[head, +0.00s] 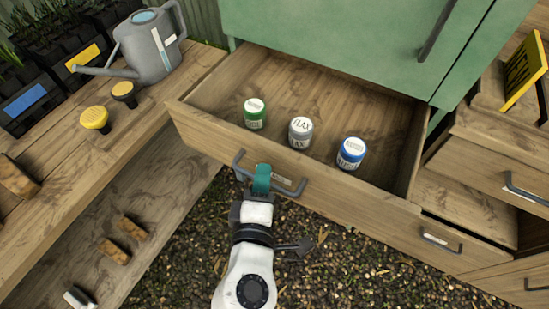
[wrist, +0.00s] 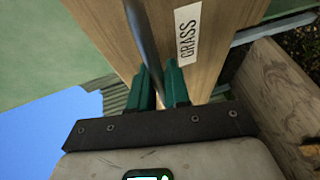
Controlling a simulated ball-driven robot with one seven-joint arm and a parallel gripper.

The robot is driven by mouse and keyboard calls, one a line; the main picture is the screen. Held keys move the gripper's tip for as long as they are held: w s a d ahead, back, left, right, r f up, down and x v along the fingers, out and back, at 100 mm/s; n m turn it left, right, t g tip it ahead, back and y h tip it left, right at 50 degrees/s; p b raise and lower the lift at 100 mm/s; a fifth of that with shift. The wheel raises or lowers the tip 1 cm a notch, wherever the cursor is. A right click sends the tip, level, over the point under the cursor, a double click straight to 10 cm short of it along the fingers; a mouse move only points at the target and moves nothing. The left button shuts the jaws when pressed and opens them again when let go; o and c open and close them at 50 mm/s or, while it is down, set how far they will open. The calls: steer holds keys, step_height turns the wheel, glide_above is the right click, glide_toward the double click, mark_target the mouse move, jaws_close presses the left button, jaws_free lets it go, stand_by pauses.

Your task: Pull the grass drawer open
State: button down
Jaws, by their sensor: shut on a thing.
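The grass drawer (head: 330,205) is pulled out well from the green cabinet, and its inside shows in the head view. Its front carries a label reading GRASS (wrist: 187,30) in the wrist view. A dark bar handle (wrist: 143,40) runs along the front; it also shows in the head view (head: 238,160). My gripper (head: 262,178) is shut on this handle, with its teal fingers (wrist: 160,85) on either side of the bar. Inside the drawer stand a green-banded tin (head: 254,114), a grey tin marked FLAX (head: 301,132) and a blue-banded tin (head: 351,153).
A bench at left holds a grey watering can (head: 150,48), a yellow-topped knob (head: 95,119) and plant trays (head: 35,105). More drawers with handles (head: 440,243) stand at right. A yellow sign (head: 522,68) stands above them. Gravelly ground (head: 345,260) lies open below the drawer.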

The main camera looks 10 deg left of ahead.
steer(key=s, duration=0.1)
steer(key=s+a, duration=0.1)
steer(key=s, duration=0.1)
steer(key=s+a, duration=0.1)
steer(key=s, duration=0.1)
steer(key=shift+s, duration=0.15)
steer(key=shift+d, duration=0.1)
steer(key=c, duration=1.2)
jaws_free()
steer(key=shift+o, duration=0.2)
steer(key=s+r, duration=0.2)
steer(key=s, duration=0.8)
steer(key=shift+s+d, duration=0.25)
